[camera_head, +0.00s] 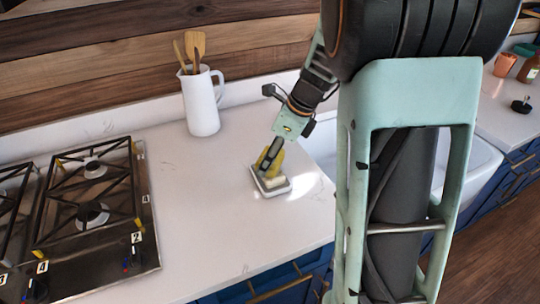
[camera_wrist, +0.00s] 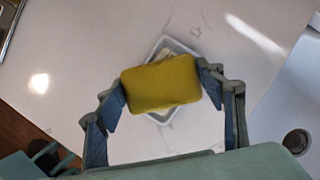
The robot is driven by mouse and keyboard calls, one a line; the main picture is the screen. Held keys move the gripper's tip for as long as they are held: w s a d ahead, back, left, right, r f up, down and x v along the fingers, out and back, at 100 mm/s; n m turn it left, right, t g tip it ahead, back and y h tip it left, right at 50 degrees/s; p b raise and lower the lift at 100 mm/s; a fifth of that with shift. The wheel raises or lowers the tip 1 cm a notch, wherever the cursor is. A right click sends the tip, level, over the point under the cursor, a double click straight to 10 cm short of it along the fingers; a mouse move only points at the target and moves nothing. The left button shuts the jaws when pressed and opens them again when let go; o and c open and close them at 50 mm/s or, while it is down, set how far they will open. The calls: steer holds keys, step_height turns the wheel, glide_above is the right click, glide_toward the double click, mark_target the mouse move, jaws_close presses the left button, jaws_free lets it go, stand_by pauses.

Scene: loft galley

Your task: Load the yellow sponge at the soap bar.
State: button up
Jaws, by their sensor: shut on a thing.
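My gripper (camera_head: 270,160) is shut on the yellow sponge (camera_wrist: 160,84), with a finger against each end of it in the wrist view. In the head view the sponge (camera_head: 273,161) is partly hidden by the gripper and looks tilted. It is over a small square white dish (camera_head: 283,189) on the counter. A pale cream block, likely the soap bar (camera_head: 274,182), shows in the dish just below the sponge. In the wrist view the sponge hides most of the dish (camera_wrist: 166,43). I cannot tell whether the sponge touches the soap.
A gas hob (camera_head: 95,200) lies to the left. A white jug (camera_head: 201,104) with wooden utensils stands behind the dish. A white sink (camera_head: 470,165) is to the right, partly behind my arm. The counter (camera_head: 210,215) in front of the dish is clear.

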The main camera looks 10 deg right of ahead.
steer(key=shift+f, duration=0.45)
stand_by(1.6)
step_height(320, 180, up, 7)
steer(key=p, duration=0.7)
steer(key=shift+r, duration=0.15)
stand_by(0.7)
